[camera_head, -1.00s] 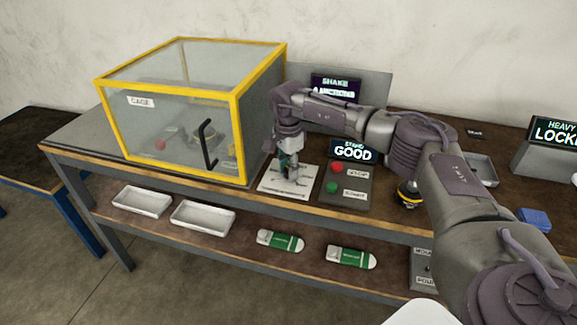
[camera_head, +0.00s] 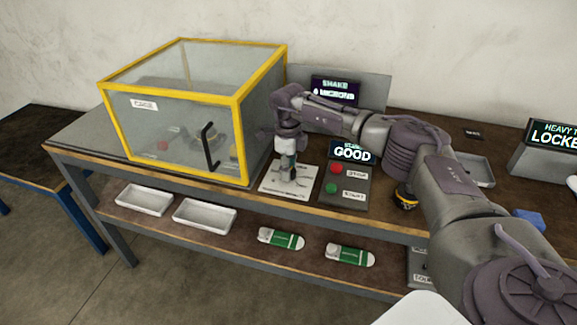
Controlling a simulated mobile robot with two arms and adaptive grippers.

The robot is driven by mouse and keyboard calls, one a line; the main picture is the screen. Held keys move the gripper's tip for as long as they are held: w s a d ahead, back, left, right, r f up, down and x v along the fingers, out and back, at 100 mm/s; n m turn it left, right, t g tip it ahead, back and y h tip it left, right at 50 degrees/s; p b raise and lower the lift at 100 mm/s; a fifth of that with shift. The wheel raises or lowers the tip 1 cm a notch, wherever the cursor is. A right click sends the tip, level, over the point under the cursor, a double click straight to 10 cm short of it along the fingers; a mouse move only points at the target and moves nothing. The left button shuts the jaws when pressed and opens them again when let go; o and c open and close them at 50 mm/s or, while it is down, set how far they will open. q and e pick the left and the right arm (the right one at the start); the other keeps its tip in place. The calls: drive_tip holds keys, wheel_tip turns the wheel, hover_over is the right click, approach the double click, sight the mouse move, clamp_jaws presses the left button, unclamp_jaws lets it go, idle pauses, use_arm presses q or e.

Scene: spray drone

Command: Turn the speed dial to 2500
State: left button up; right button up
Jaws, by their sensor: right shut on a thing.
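The speed dial stands on a white plate (camera_head: 281,191) with dark printing, on the bench right of the cage. My right gripper (camera_head: 288,176) points down over the plate and is shut on the dial, which the fingers mostly hide. The dial's setting is too small to read. A display beside it reads GOOD (camera_head: 352,153), and another behind it reads SHAKE (camera_head: 335,91). My left gripper is not in view.
A yellow-framed clear cage (camera_head: 180,110) stands close on the left. A panel with a red button (camera_head: 337,168) and a green button (camera_head: 332,188) is close on the right. Trays (camera_head: 204,216) and green-white packs (camera_head: 281,239) lie on the lower shelf.

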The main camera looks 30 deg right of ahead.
drive_tip(key=m+p, duration=0.1)
drive_tip(key=m, duration=0.2)
drive_tip(key=m+p, duration=0.1)
drive_tip(key=m, duration=0.2)
drive_tip(key=shift+w+d+r+m, duration=0.1)
drive_tip(key=shift+d+r+m, duration=0.1)
drive_tip(key=shift+m, duration=0.1)
drive_tip(key=m+p, duration=0.2)
drive_tip(key=m, duration=0.4)
drive_tip(key=shift+d, duration=0.1)
drive_tip(key=m+p, duration=0.3)
drive_tip(key=m, duration=0.2)
drive_tip(key=shift+r+m, duration=0.1)
drive_tip(key=shift+m, duration=0.3)
drive_tip(key=m+p, duration=0.2)
drive_tip(key=m, duration=0.1)
drive_tip(key=shift+d, duration=0.15)
drive_tip(key=shift+m+p, duration=0.6)
drive_tip(key=shift+m, duration=1)
drive_tip(key=o, duration=1.2)
drive_tip(key=shift+s+f, duration=0.2)
drive_tip(key=shift+s, duration=0.05)
drive_tip(key=shift+c, duration=0.2)
